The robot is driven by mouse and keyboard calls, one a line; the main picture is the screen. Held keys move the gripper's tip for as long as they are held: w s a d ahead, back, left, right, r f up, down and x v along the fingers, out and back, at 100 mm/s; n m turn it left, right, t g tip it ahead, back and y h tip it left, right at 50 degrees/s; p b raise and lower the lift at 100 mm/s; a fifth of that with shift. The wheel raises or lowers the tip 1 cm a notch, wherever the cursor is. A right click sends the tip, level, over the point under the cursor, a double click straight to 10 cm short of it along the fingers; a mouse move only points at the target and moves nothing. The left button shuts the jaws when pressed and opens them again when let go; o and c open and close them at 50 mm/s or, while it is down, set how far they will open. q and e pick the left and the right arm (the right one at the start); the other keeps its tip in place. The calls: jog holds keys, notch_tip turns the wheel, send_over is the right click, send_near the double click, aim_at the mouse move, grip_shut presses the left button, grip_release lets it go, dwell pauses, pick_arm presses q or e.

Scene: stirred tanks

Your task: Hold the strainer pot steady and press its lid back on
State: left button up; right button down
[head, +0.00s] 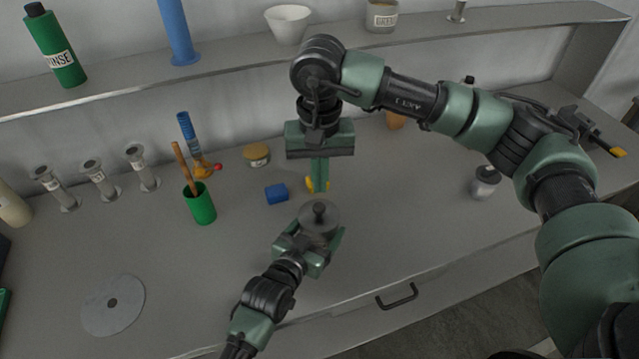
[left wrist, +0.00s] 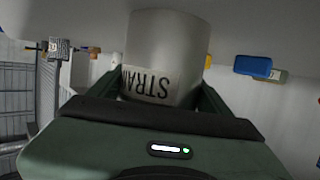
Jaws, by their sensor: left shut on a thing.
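The strainer pot (left wrist: 166,50) is a grey cylinder with a white label reading "STRA", partly hidden. It stands between the fingers of my left gripper (head: 312,243), which is shut on it near the table's front. In the head view a round grey lid (head: 333,218) with a dark knob (head: 319,208) is over the pot's top. I cannot tell whether it is fully seated. My right gripper (head: 319,188) points down just above and behind the knob in the picture, apart from it. Its fingers are together with nothing seen between them.
A blue block (head: 276,194), a yellow-lidded jar (head: 256,155) and a green cup (head: 200,206) with a stick are behind and left. A grey disc (head: 112,304) lies front left. A small dark-lidded jar (head: 485,183) stands right. The shelf (head: 235,62) runs behind.

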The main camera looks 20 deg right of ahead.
jog(key=shift+r, duration=0.1)
dwell(0.3)
pick_arm(q)
jog(key=o, duration=1.5)
